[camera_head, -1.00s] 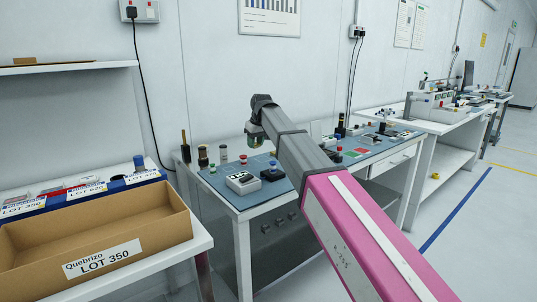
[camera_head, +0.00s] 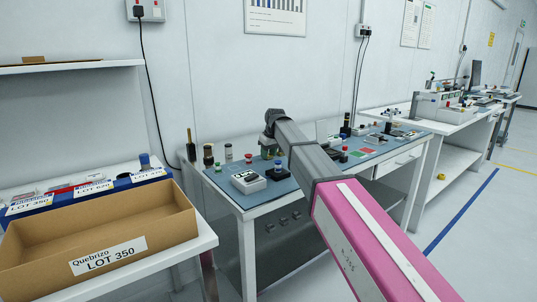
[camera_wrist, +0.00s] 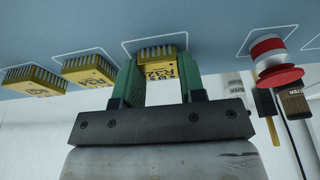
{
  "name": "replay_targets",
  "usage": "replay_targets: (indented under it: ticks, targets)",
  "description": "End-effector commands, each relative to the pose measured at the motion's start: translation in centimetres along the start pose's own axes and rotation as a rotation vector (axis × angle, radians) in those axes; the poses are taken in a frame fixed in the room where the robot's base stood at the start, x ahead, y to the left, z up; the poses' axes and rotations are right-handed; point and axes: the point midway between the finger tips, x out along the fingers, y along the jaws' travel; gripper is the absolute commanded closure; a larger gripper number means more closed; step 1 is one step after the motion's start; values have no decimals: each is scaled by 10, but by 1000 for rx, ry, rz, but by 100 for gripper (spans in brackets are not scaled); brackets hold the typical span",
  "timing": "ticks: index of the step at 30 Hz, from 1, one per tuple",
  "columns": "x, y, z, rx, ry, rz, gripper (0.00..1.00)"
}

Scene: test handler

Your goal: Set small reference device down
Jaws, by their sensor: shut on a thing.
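My gripper (camera_wrist: 158,84) shows in the wrist view with its two green fingers closed on a small yellow finned block with dark lettering, the small reference device (camera_wrist: 160,65). The device is at a white outlined rectangle on the blue-grey bench mat (camera_wrist: 220,35). I cannot tell whether it touches the mat. Two similar yellow blocks stand to its left, a nearer one (camera_wrist: 90,70) and a farther one (camera_wrist: 35,80). In the head view my gripper (camera_head: 268,150) is low over the back of the bench, small and partly hidden by my arm; the device cannot be made out there.
In the wrist view a red-topped button (camera_wrist: 270,62) stands right of my gripper. In the head view a white instrument (camera_head: 248,181) and a blue-topped black box (camera_head: 278,171) stand at the bench front. A cardboard LOT 350 box (camera_head: 150,224) is at left.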

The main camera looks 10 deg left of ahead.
Motion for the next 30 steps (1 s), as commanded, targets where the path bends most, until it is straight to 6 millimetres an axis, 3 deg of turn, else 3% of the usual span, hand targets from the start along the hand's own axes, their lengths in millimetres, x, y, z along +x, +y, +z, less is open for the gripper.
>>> replay_targets:
  ticks: [13,14,15,23,25,30]
  targets:
    - [14,0,5,0,-5,-1,89]
    - [14,0,5,0,-6,-1,60]
    - [15,0,5,0,-7,-1,47]
    - [11,-1,5,0,-11,-2,43]
    - [4,-1,3,0,-10,-2,37]
    - [-28,-1,3,0,-5,-2,37]
